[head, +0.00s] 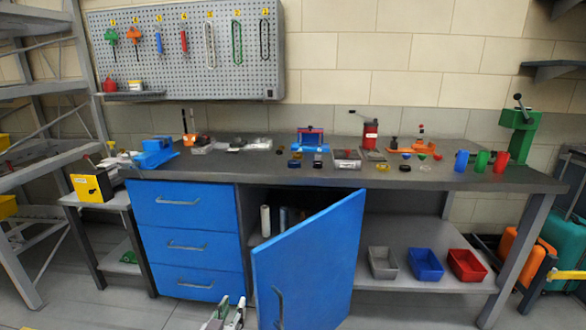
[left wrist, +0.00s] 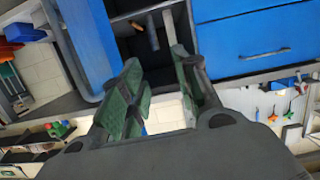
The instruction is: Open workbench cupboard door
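The blue cupboard door (head: 312,262) of the workbench stands swung well out from the cabinet. Its grey handle (head: 279,305) is on the outer face near the left edge, with no gripper on it. Inside the cupboard, several pale and dark cylinders (head: 266,220) show. My left gripper (head: 232,308) is low in the head view, left of the door and in front of the drawers. In the left wrist view, its green-padded fingers (left wrist: 165,95) are spread with nothing held between them. The door (left wrist: 88,40) also shows there, left of the fingers. My right gripper is not seen.
Blue drawers (head: 185,240) are left of the opening. Grey, blue and red bins (head: 426,265) sit on the lower shelf right of the door. The worktop (head: 240,170) carries several small tools and parts. Grey floor is clear in front of the drawers.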

